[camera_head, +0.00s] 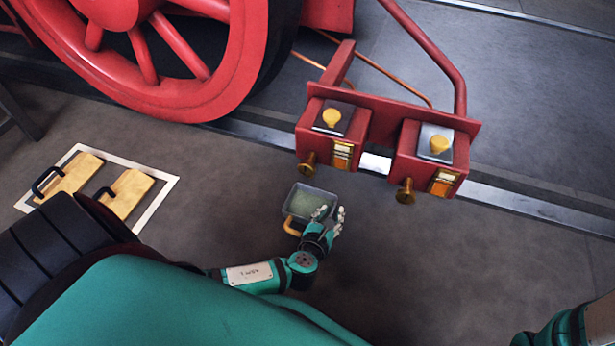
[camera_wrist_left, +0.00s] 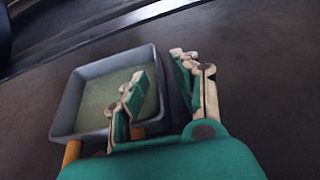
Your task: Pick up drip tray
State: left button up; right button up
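The drip tray (camera_head: 304,203) is a small grey open tray with a greenish inside and an orange handle on its near left side. It lies on the floor below the red boxes. My left gripper (camera_head: 327,217) is low at the tray's near right side. In the left wrist view the tray (camera_wrist_left: 92,103) fills the left half. There my left gripper (camera_wrist_left: 165,88) is open, one finger over the tray's inside and the other outside its right wall. Contact with the wall cannot be told. My right gripper is not in view.
Two red boxes with yellow knobs (camera_head: 331,117) (camera_head: 439,144) and brass fittings hang on a red frame just beyond the tray. A large red wheel (camera_head: 150,80) stands at upper left. Two wooden blocks with black handles (camera_head: 126,193) lie inside a white floor outline. Floor right of the tray is clear.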

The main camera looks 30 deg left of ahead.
pick_arm(q)
grip_shut()
jog(key=shift+w+r, duration=0.1)
dwell(0.4)
